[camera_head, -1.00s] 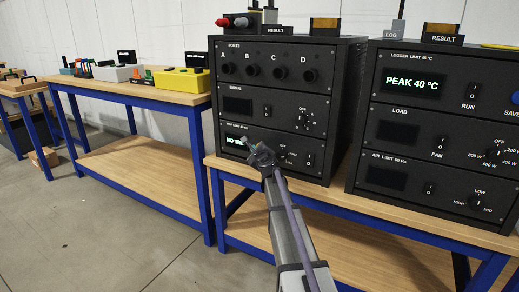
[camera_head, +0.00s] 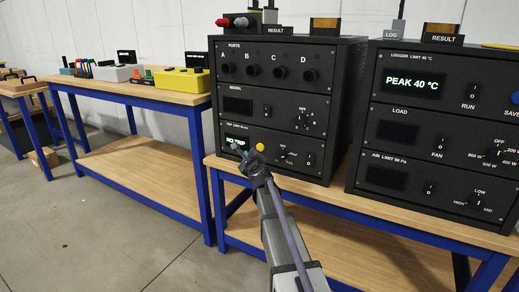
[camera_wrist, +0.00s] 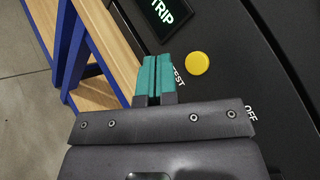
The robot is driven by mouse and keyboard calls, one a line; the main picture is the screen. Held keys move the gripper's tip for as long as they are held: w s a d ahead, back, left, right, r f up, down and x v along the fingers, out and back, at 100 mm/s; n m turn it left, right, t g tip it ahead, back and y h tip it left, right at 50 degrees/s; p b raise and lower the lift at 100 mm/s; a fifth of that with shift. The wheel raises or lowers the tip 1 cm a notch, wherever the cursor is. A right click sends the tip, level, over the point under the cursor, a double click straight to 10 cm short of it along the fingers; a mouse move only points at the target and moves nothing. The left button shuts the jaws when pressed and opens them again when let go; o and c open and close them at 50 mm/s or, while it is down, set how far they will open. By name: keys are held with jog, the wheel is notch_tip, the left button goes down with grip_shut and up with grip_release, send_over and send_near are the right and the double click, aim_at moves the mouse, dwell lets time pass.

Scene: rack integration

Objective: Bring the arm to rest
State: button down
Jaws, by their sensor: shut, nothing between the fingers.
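My gripper (camera_head: 237,148) is in front of the lower left part of the left black rack unit (camera_head: 290,62). In the wrist view its two teal fingertips (camera_wrist: 153,76) are pressed together with nothing between them. They are beside a round yellow button (camera_wrist: 197,64) marked TEST, apart from it in the picture. The button also shows in the head view (camera_head: 260,147), just right of the gripper. A small lit display (camera_wrist: 164,14) above it ends in "TRIP"; in the head view my gripper partly covers its lower edge. My arm reaches up from the bottom of the head view.
A second black rack unit (camera_head: 445,120) reading PEAK 40 °C stands at the right on the same blue-framed bench (camera_head: 345,212). Another bench (camera_head: 135,92) with small boxes stands at the left. The floor (camera_head: 130,235) at the left front is clear.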

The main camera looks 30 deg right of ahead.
dwell(0.4)
jog(key=s+a+f+n+g+y, duration=0.7)
jog(key=s+a+f+n, duration=0.5)
jog(key=n, duration=0.6)
jog(key=s+a+f+n+g+h, duration=0.1)
jog(key=s+a+n+g, duration=0.2)
jog(key=s, duration=0.6)
jog(key=s+a+f+n+g+h, duration=0.2)
jog(key=s+a+n+g, duration=0.2)
jog(key=s, duration=0.5)
jog(key=s+a+f+n+g+h, duration=0.1)
jog(key=s+a+n+g, duration=0.2)
jog(key=s, duration=0.6)
notch_tip(320, 180, up, 36)
jog(key=w+p, duration=0.2)
jog(key=p, duration=3.4)
notch_tip(320, 180, down, 63)
jog(key=b, duration=6.3)
jog(key=shift+s+f, duration=0.15)
jog(key=shift+s, duration=0.1)
